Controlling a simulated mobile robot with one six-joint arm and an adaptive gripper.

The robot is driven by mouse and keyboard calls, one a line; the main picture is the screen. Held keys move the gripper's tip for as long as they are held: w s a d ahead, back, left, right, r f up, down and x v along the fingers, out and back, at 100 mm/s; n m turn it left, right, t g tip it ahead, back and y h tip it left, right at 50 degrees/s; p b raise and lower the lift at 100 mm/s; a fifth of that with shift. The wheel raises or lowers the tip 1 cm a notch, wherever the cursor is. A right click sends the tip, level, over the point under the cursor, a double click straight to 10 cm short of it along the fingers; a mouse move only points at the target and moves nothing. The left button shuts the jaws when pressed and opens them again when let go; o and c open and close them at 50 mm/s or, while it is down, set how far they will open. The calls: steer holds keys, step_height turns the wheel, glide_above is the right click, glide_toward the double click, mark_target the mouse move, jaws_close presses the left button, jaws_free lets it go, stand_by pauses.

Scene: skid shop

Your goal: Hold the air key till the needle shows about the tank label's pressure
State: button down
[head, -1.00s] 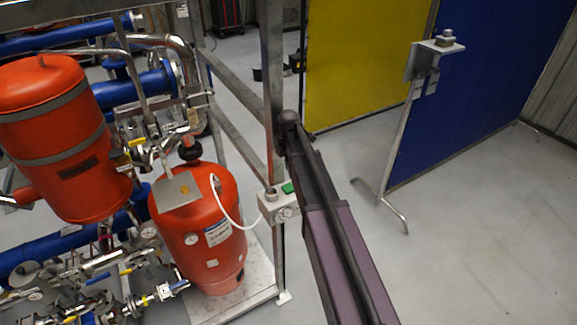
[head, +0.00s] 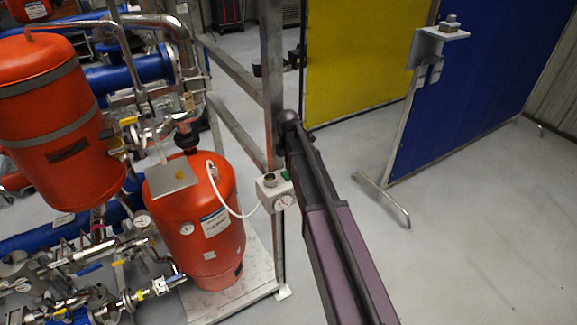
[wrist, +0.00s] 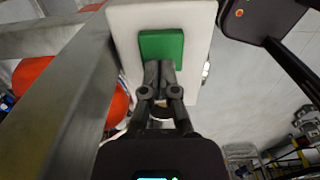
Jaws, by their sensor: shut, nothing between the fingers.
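The orange-red tank (head: 198,245) stands upright on a plate at the frame's foot. Its white label (head: 215,222) is too small to read. A white hose runs from its top to a pale box (head: 271,187) at the frame post. The box carries a round gauge (head: 283,202), whose needle I cannot read, and a green key (head: 286,175), partly behind my arm. In the wrist view, the green key (wrist: 162,46) sits on the box's white face (wrist: 124,28). My gripper (wrist: 159,68) is shut and empty, its fingertips over the key's lower part. I cannot tell whether they touch it.
A grey frame post (head: 272,80) stands close beside the box and my arm; it also fills the left of the wrist view (wrist: 62,95). Pipes and valves crowd the left. Yellow (head: 355,65) and blue (head: 445,95) screens stand behind.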

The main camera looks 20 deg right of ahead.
steer(key=shift+f+b, duration=0.45)
steer(key=shift+f, duration=0.3)
steer(key=shift+f+b, duration=0.7)
steer(key=shift+b, duration=0.05)
steer(key=shift+s+f+b, duration=0.2)
steer(key=shift+s+b, duration=0.1)
steer(key=shift+b, duration=0.05)
steer(key=shift+s, duration=0.15)
stand_by(1.0)
steer(key=shift+r, duration=0.15)
stand_by(2.0)
steer(key=r+p, duration=0.2)
steer(key=shift+w+p, duration=0.25)
steer(key=shift+p, duration=0.05)
step_height(320, 180, up, 12)
steer(key=p, duration=1.2)
steer(key=shift+f, duration=0.1)
stand_by(0.4)
